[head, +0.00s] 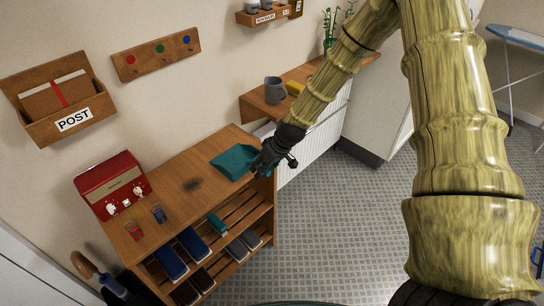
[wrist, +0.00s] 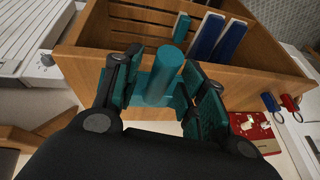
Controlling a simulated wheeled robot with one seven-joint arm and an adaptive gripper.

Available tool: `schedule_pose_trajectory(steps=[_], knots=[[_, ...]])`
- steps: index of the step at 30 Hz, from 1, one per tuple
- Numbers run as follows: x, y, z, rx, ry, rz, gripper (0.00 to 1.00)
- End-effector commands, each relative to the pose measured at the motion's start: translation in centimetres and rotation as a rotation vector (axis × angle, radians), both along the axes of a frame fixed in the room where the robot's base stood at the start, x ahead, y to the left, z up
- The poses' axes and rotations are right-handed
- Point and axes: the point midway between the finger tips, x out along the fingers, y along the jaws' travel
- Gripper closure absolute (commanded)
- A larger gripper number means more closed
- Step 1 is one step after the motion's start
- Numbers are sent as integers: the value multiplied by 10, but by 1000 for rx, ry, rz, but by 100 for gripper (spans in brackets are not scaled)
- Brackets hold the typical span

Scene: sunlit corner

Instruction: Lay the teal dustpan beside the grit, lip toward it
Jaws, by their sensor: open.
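The teal dustpan (head: 235,161) lies on the wooden bench top near its right end. Its broad pan is toward the left and its handle end is hidden by my gripper. The grit (head: 192,185) is a dark patch on the bench top, left of the dustpan with bare wood between them. My gripper (head: 271,166) is at the bench's right edge, at the dustpan's handle side. In the wrist view the teal handle (wrist: 165,72) stands between the two open fingers of my gripper (wrist: 160,82). I cannot tell whether either finger touches it. The grit is not seen in the wrist view.
Slatted shelves (head: 228,245) below hold shoes. A grey mug (head: 275,90) stands on a shelf behind, above a white radiator (head: 313,146). The tiled floor (head: 340,220) right of the bench is clear.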

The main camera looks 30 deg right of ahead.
Motion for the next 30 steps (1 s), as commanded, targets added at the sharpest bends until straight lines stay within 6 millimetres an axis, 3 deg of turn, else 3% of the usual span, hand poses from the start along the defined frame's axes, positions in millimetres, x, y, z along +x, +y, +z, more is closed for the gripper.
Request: schedule_pose_trajectory(steps=[30], knots=[[-30, -27, 86, 1, -1, -1, 58]])
